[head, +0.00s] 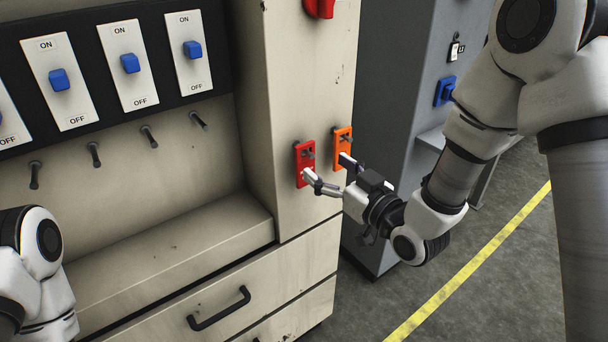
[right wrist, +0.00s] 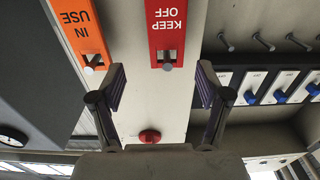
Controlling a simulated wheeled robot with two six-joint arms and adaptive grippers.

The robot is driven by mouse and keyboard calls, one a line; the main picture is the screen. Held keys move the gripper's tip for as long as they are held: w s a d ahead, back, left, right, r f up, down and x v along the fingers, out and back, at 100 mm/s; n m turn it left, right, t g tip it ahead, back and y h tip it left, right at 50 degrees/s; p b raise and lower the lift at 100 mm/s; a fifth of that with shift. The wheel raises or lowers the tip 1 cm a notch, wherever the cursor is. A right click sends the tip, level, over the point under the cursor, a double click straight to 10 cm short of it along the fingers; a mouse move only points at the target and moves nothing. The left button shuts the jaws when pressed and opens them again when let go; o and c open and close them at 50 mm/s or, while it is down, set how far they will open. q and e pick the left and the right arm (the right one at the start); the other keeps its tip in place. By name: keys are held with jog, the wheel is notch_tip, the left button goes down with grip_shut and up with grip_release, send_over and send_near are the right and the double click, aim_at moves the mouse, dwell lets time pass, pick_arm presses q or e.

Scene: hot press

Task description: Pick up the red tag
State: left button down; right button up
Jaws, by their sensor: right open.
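The red tag (head: 304,150) hangs on a peg on the beige cabinet's right-hand panel. In the right wrist view the red tag (right wrist: 166,30) reads "KEEP OFF" upside down, with its peg at its lower end in the picture. An orange tag (head: 342,134) hangs to its right; it reads "IN USE" in the right wrist view (right wrist: 78,28). My right gripper (head: 328,168) is open and empty close to the panel, by the lower parts of both tags. In the right wrist view its fingers (right wrist: 161,88) are spread, with the red tag ahead between them. My left gripper is out of view.
Blue ON/OFF switches (head: 130,63) and several empty pegs (head: 149,136) are on the cabinet at left. A ledge (head: 180,245) and a drawer handle (head: 220,308) lie below. A red knob (head: 320,8) is above the tags. A grey cabinet (head: 393,110) stands at right.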

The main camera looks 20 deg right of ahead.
aim_at(305, 153)
jog(key=x, duration=0.3)
jog(key=a+p+x, duration=0.1)
jog(key=x, duration=0.2)
jog(key=shift+s+r, duration=0.15)
jog(key=shift+w, duration=0.35)
jog(key=c, duration=1.1)
jog(key=shift+o, duration=0.2)
